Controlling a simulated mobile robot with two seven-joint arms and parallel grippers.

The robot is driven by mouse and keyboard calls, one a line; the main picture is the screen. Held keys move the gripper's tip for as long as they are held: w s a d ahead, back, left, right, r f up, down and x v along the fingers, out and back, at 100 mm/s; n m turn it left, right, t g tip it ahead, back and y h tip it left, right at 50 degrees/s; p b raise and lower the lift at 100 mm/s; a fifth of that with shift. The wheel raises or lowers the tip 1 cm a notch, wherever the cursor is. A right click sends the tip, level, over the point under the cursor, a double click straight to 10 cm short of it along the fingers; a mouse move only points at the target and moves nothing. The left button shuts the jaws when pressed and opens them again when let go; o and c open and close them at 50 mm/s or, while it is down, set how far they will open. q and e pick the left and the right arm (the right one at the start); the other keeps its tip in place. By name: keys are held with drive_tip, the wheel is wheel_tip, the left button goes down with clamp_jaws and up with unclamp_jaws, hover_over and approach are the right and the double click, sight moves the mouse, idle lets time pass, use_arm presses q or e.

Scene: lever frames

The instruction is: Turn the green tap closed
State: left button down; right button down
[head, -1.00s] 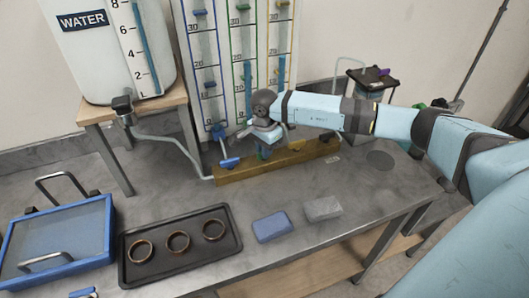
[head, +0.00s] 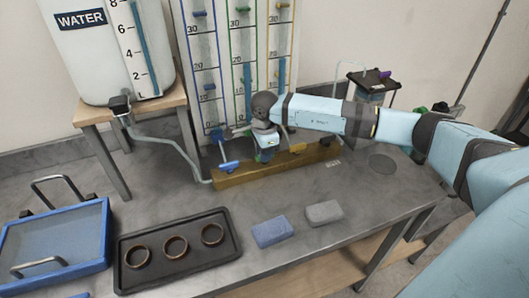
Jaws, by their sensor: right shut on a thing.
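My right gripper (head: 266,149) comes in from the right and points down over the middle of the wooden bar (head: 235,178). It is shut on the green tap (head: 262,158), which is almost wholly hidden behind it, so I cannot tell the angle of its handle. The blue tap (head: 229,164) stands to the left of the gripper, and the yellow tap (head: 297,148) to the right. Behind stand the level tubes, with the green-edged tube (head: 246,60) in the middle. My left gripper is not in view.
A white water tank (head: 100,50) stands on a wooden stand at the left, with a hose to the bar. In front are a blue-framed tray (head: 103,255), a dark tray with rings (head: 230,250), a blue sponge (head: 272,232) and a grey sponge (head: 324,212).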

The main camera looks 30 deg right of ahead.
drive_tip(key=c, duration=1.1)
unclamp_jaws()
drive_tip(key=shift+c, duration=0.2)
drive_tip(key=shift+r, duration=0.1)
wheel_tip(320, 180, up, 14)
drive_tip(key=b, duration=0.1)
drive_tip(key=shift+s+f, duration=0.1)
drive_tip(key=shift+f, duration=0.15)
